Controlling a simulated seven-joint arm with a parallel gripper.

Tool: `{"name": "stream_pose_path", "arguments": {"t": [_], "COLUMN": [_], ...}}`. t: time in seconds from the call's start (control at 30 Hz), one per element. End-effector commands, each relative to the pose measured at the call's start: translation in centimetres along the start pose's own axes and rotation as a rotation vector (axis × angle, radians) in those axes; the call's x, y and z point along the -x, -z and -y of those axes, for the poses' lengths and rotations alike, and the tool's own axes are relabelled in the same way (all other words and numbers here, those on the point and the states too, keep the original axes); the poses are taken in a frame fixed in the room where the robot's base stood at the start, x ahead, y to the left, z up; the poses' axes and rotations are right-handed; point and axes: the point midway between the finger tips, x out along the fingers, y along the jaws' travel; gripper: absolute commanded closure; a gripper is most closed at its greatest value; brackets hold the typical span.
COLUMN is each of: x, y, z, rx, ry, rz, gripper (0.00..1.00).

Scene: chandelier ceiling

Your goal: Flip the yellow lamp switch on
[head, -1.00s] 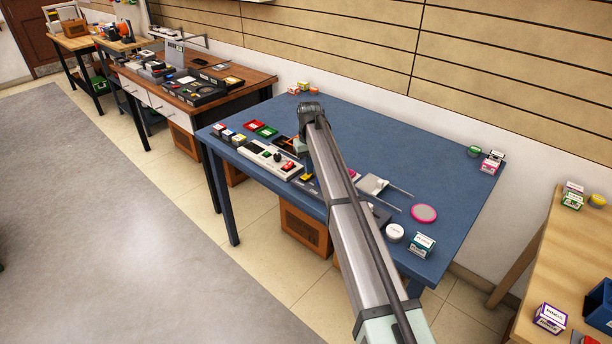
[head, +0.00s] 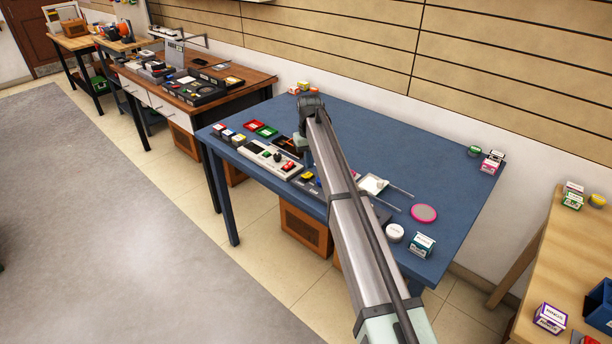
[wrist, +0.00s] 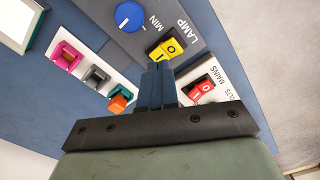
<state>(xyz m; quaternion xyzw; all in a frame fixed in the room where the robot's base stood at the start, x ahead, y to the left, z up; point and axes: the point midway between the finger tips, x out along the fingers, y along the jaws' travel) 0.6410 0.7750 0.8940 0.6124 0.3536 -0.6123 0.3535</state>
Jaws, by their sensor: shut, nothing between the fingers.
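The yellow lamp switch (wrist: 167,48) is a rocker marked O and I on a dark grey panel lettered LAMP (wrist: 205,22). It shows small in the head view (head: 308,177), left of my arm. In the wrist view my gripper (wrist: 158,66) is shut and empty. Its fingertips are at the near edge of the yellow switch, by the I end, and hide a little of it. I cannot tell whether they touch it, or which end of the rocker is pressed in.
A red rocker (wrist: 200,88) lettered MAINS sits close right of the fingers. Pink (wrist: 66,57), grey (wrist: 97,77) and teal (wrist: 122,91) parts stand on a white strip to the left. A blue knob (wrist: 129,16) is beyond. The blue table (head: 440,170) has free room at the back.

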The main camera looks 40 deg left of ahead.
Motion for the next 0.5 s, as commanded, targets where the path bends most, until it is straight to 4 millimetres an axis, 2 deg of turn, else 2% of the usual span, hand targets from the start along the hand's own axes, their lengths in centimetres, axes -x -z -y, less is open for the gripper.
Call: {"name": "stream_pose_path", "arguments": {"t": [0.5], "x": [3.4], "y": [0.0], "z": [0.0], "rx": [0.0], "ry": [0.0], "rz": [0.0], "gripper": [1.0]}}
